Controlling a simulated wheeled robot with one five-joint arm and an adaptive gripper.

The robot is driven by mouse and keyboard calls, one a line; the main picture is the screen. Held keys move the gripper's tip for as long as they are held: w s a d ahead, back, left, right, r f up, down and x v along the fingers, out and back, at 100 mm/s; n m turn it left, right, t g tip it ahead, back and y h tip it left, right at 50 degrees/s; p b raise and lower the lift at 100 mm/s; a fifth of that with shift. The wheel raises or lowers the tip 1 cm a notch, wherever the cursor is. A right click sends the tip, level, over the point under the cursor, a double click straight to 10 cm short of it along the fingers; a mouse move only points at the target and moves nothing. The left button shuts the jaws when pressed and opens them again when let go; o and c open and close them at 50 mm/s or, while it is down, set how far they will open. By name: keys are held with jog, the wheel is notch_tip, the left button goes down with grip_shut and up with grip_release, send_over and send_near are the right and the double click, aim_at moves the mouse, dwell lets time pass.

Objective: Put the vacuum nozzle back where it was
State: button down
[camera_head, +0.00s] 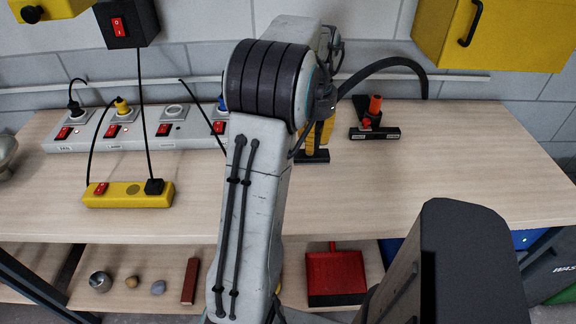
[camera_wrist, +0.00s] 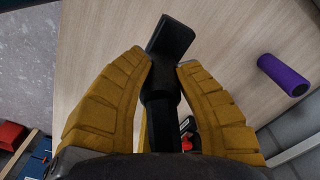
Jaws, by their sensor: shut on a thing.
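The vacuum nozzle is black, with a flat wide head and a round neck. In the wrist view the nozzle (camera_wrist: 172,40) has its neck between the yellow fingers of my gripper (camera_wrist: 165,72), which is shut on it. In the head view the yellow fingers of my gripper (camera_head: 318,138) show past my arm, with the nozzle's dark foot (camera_head: 312,156) below them, close over or on the bench top. I cannot tell whether it touches. My arm hides much of the nozzle and the bench around it.
A black tool with an orange-red knob (camera_head: 375,115) stands just right of my gripper on the bench (camera_head: 470,180). A black hose (camera_head: 400,62) arcs behind it. A purple cylinder (camera_wrist: 285,75) lies nearby. A power strip (camera_head: 140,130) and yellow socket block (camera_head: 125,195) are left. The bench's right side is clear.

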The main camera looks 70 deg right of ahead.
jog(key=w+a+f+p, duration=0.2)
jog(key=w+f+p, duration=0.1)
jog(key=w+a+f+p, duration=0.1)
jog(key=f, duration=0.1)
jog(key=shift+w+a+p, duration=0.15)
jog(key=shift+w+p, duration=0.15)
jog(key=shift+w, duration=0.1)
jog(key=shift+f, duration=1.25)
jog(key=shift+f, duration=0.15)
jog(key=c, duration=1)
grip_release()
jog(key=shift+c, duration=0.2)
